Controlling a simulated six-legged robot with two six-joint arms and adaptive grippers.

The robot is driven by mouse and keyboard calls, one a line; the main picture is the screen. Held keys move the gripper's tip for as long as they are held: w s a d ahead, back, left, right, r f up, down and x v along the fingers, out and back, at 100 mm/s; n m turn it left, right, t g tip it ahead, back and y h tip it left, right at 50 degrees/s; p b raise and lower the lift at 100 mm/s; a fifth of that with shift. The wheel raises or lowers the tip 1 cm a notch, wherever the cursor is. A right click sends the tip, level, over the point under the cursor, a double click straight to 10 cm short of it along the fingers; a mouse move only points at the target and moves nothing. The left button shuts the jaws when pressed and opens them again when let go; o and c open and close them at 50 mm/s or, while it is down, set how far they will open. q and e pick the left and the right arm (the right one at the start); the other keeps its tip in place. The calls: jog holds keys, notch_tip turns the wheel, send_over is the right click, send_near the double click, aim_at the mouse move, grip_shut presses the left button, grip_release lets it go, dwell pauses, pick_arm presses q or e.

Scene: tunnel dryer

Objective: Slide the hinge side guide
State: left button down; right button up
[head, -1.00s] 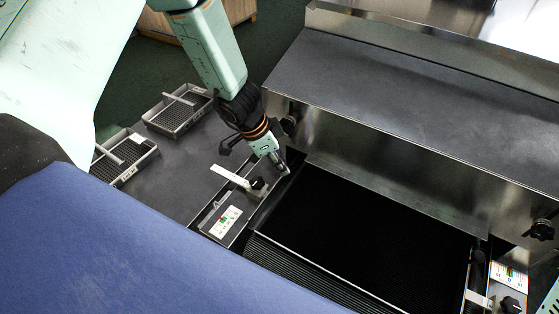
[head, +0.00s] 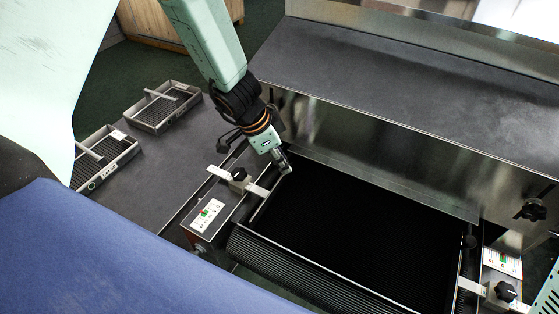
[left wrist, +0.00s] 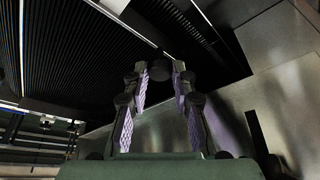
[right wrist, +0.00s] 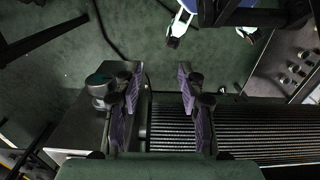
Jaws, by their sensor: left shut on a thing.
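The side guide (head: 262,206) on the left of the black belt is a thin rail, joined to a pale slide bar (head: 219,171) under a black clamp knob (head: 240,175). A scale plate (head: 207,215) with green and red marks lies beside it. My left gripper (head: 286,168) is at the guide's far end, beside the dryer wall. In the left wrist view its fingers are shut on a dark round post (left wrist: 160,69). The guide's far end is hidden behind the gripper. My right gripper (right wrist: 160,72) is open and empty in the right wrist view.
A matching right guide has a dark post (head: 469,242), clamp knob (head: 505,292) and scale plate (head: 502,263). The steel dryer housing (head: 380,165) rises behind the belt (head: 365,230). Two mesh trays (head: 187,115) (head: 128,158) sit on the left table.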

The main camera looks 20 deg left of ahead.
pick_arm(q)
jog(key=shift+a, duration=0.1)
jog(key=c, duration=1.2)
grip_release()
jog(key=shift+o, duration=0.5)
jog(key=shift+r, duration=0.1)
jog(key=v, duration=1.2)
jog(key=shift+s, duration=0.1)
